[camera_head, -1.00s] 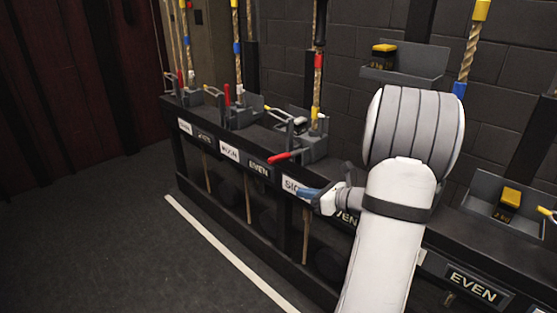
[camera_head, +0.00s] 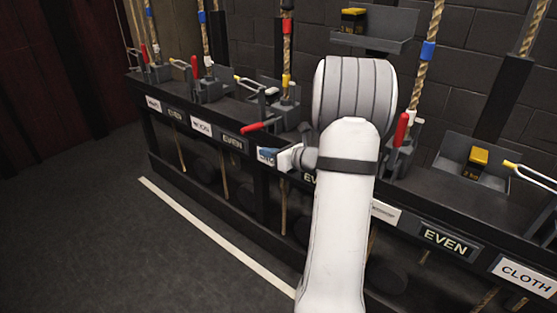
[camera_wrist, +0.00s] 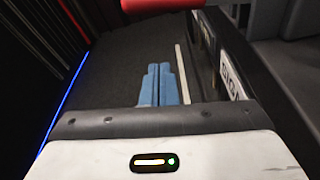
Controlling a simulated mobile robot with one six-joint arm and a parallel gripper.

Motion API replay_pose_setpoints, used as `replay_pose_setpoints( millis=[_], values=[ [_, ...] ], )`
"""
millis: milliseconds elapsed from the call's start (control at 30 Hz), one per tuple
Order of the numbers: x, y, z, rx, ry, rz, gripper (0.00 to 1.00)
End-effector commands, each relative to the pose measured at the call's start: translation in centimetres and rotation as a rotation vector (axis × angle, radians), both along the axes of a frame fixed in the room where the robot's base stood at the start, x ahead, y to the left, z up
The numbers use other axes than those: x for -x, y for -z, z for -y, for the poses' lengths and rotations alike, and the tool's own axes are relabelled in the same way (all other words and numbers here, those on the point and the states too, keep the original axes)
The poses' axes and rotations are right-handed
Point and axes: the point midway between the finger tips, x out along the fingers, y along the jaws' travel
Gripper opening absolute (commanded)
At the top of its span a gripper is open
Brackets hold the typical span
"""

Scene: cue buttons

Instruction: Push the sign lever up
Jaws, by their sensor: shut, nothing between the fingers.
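The sign lever (camera_head: 263,127) has a red handle and sticks out low from its rope lock, over the shelf's front edge above the SIGN label. The label is mostly covered by my gripper in the head view and shows partly in the wrist view (camera_wrist: 231,76). My gripper (camera_head: 266,154) has blue fingers, shut and empty, just below and a little right of the red handle. The shut fingers (camera_wrist: 158,84) point ahead in the wrist view, with the red handle (camera_wrist: 160,4) at the top edge, apart from them.
Neighbouring levers on the left (camera_head: 195,67) and right (camera_head: 401,130) stand upright with red handles. A black rail shelf with labels such as EVEN (camera_head: 445,239) and CLOTH (camera_head: 525,275) runs along the brick wall. Open dark floor with a white line (camera_head: 215,236) lies in front.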

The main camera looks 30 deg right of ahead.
Motion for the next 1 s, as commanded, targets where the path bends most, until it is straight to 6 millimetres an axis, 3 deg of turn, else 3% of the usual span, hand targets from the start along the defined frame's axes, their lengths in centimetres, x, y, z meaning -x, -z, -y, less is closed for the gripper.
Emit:
replay_pose_setpoints(
  millis=[100, 200, 300, 733, 767, 1000],
  values=[
    [-2.2, 0.9, -1.0, 0.0, -0.004, 0.0, 0.0],
    [-2.8, -1.2, -0.8, 0.004, -0.001, 0.005, 0.0],
    [-3.4, -2.2, -0.8, 0.003, -0.001, 0.001, 0.0],
    [-3.8, -3.1, -0.9, 0.0, -0.001, 0.0, 0.0],
    [-3.8, -3.2, -2.8, -0.001, -0.008, -0.001, 0.0],
    [-3.5, -3.6, -0.1, -0.022, 0.014, -0.009, 0.0]
  ],
)
